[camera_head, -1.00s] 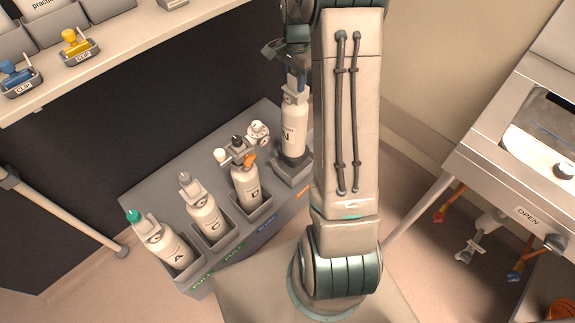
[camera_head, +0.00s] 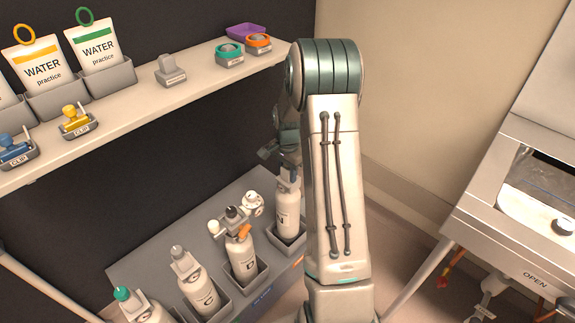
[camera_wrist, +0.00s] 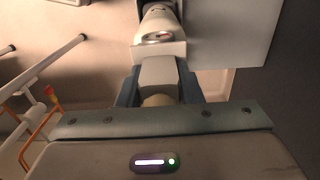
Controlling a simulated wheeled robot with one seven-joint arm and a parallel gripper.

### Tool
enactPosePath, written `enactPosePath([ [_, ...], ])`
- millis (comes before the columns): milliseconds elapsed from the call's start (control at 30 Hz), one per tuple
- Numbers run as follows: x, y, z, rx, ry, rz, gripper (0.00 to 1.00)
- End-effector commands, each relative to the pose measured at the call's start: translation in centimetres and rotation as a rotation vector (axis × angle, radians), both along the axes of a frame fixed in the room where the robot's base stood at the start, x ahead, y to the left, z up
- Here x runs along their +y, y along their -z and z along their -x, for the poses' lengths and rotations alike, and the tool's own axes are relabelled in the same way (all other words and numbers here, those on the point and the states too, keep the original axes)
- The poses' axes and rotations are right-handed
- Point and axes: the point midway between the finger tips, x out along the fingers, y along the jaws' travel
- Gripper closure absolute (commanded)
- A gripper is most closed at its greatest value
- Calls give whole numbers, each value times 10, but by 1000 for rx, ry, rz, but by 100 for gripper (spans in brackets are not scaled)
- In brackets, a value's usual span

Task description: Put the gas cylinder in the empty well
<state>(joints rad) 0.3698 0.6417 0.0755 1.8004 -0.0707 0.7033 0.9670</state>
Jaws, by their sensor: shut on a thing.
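The gas cylinder marked N (camera_head: 286,215) is white with a grey top. It stands about upright at the far right well (camera_head: 290,252) of the grey rack, its lower end seeming to be inside that well; I cannot tell whether it rests on the bottom. My gripper (camera_head: 281,153) is at its top, partly hidden by my arm. In the wrist view my gripper (camera_wrist: 158,90) is shut on the grey top piece, with the white cylinder body (camera_wrist: 157,24) beyond it.
Several other cylinders, including D (camera_head: 241,258) and C (camera_head: 200,294), fill wells beside it. D carries a valve with an orange part. A shelf (camera_head: 150,105) with water pouches and clips hangs above. A metal cabinet (camera_head: 520,210) marked OPEN stands right.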

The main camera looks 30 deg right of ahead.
Motion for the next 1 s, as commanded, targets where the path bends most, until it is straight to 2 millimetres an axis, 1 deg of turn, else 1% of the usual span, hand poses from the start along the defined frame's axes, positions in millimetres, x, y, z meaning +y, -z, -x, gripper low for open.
enactPosePath([
  [267, 0, 1, -2, -7, 0, 2, 100],
  [767, 0, 13, -2, -6, 0, 2, 100],
  [900, 0, 13, -2, -6, 0, 2, 100],
  [933, 0, 16, 0, -1, 0, 0, 62],
  [1000, 0, 16, 0, -1, 0, 0, 46],
])
